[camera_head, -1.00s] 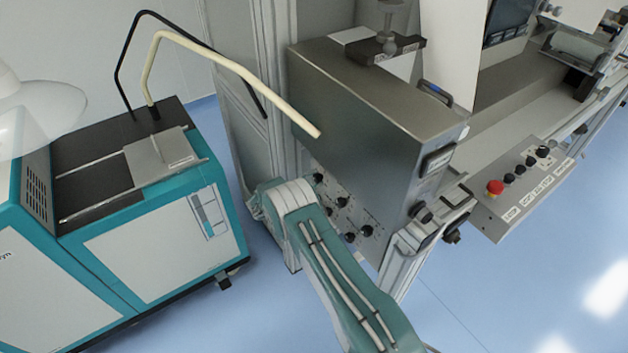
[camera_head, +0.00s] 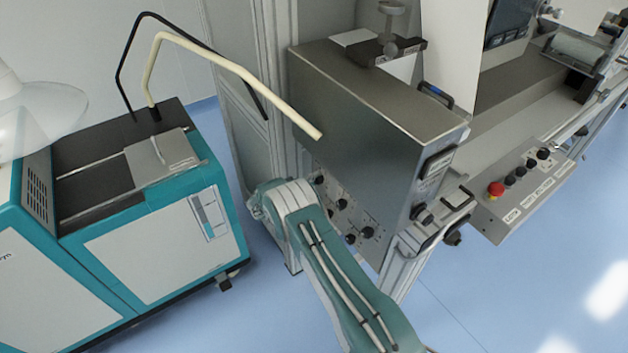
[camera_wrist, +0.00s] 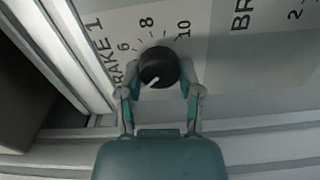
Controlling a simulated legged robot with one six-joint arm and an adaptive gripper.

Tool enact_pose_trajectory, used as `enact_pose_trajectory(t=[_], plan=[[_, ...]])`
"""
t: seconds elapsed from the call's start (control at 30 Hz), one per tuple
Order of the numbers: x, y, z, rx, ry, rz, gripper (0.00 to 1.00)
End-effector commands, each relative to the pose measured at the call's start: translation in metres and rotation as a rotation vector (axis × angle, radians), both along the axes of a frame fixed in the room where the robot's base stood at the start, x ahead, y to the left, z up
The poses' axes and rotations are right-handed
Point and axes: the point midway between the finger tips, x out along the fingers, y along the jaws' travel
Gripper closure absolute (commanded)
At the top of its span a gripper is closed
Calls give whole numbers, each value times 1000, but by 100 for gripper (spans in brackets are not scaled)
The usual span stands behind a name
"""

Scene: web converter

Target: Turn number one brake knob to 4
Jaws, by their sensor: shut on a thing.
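The number one brake knob (camera_wrist: 159,66) is a round black knob with a white pointer line, in the upper middle of the wrist view. A "BRAKE 1" label and the numbers 6, 8 and 10 show around it. The pointer aims down and left, below the 6; no number shows where it points. My gripper (camera_wrist: 158,75) has one finger on each side of the knob and is shut on it. In the head view my arm hides the gripper and this knob, beside a panel with several black knobs (camera_head: 342,204).
A second brake scale (camera_wrist: 272,15) shows at the upper right of the wrist view. In the head view a metal box (camera_head: 370,105) stands over the panel, a teal and white machine (camera_head: 150,245) at left, and a control box with a red button (camera_head: 495,189) at right.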

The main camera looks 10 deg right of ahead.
Motion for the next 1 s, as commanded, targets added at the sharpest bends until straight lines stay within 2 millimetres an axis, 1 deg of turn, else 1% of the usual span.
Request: enact_pose_trajectory(t=[0.03,0.2,0.4,0.97,1.0], plan=[[-1,-3,-3,15,-24,-3,100],[-1,-3,-3,53,-112,-3,100],[-2,-4,-4,80,-175,-4,100],[-3,-5,-6,93,-198,-7,100],[-3,-5,-6,93,-198,-7,44]])
